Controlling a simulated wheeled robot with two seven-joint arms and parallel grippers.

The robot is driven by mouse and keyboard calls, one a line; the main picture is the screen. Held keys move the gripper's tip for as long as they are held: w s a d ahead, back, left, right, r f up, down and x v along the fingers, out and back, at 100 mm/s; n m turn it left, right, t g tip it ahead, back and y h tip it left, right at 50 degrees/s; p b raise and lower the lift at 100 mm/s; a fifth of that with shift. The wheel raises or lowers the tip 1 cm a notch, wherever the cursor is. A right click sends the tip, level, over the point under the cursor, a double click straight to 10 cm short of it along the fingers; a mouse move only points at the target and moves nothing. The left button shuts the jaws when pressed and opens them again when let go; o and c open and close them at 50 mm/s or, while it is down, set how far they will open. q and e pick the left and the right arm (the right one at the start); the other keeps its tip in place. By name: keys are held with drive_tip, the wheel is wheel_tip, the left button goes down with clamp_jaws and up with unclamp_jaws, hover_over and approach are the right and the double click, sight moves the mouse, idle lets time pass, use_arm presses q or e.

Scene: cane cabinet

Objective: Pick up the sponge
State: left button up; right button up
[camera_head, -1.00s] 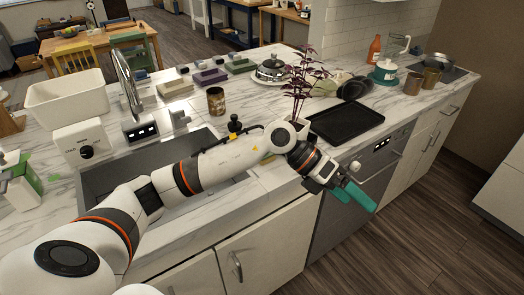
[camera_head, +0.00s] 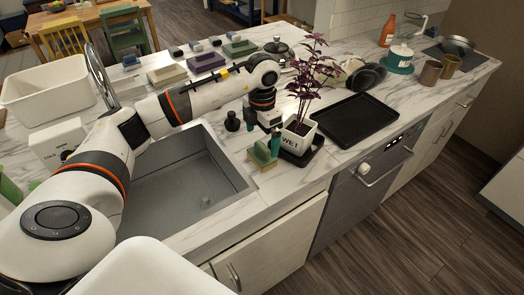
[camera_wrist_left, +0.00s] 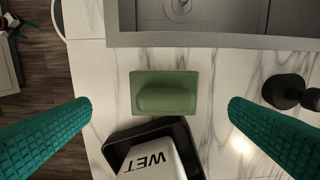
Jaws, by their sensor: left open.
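A green sponge (camera_head: 262,155) stands on the marble counter between the sink and a potted plant. In the left wrist view the green sponge (camera_wrist_left: 165,92) lies centrally, a raised rounded block over a flat rectangular green part. My left gripper (camera_head: 267,137) is above it, pointing down. In the wrist view its two teal fingers (camera_wrist_left: 160,110) are spread wide on either side of the sponge, and nothing is between them. Contact with the sponge is not seen. My right gripper is not in view.
The plant's white pot (camera_head: 296,137), marked WET, stands on a black saucer right beside the sponge. The sink (camera_head: 190,178) is on the other side. A small black bottle-like object (camera_wrist_left: 288,91) is near the right finger. A black tray (camera_head: 354,120) lies farther right.

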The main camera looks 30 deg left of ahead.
sight(262, 146)
use_arm(q)
drive_tip(key=shift+w+a+f, duration=0.1)
drive_tip(key=shift+w+f, duration=0.05)
drive_tip(key=shift+f, duration=0.3)
drive_tip(key=shift+w+a+f, duration=0.1)
drive_tip(key=shift+w+f, duration=0.05)
drive_tip(key=shift+f, duration=0.3)
wheel_tip(262, 146, down, 4)
drive_tip(key=p, duration=0.2)
drive_tip(key=shift+d+f+p, duration=0.1)
drive_tip(key=shift+f+p, duration=0.05)
drive_tip(key=shift+p, duration=0.25)
drive_tip(key=shift+f, duration=0.4)
drive_tip(key=shift+c, duration=0.3)
drive_tip(key=c, duration=1)
drive_tip(key=shift+o, duration=0.2)
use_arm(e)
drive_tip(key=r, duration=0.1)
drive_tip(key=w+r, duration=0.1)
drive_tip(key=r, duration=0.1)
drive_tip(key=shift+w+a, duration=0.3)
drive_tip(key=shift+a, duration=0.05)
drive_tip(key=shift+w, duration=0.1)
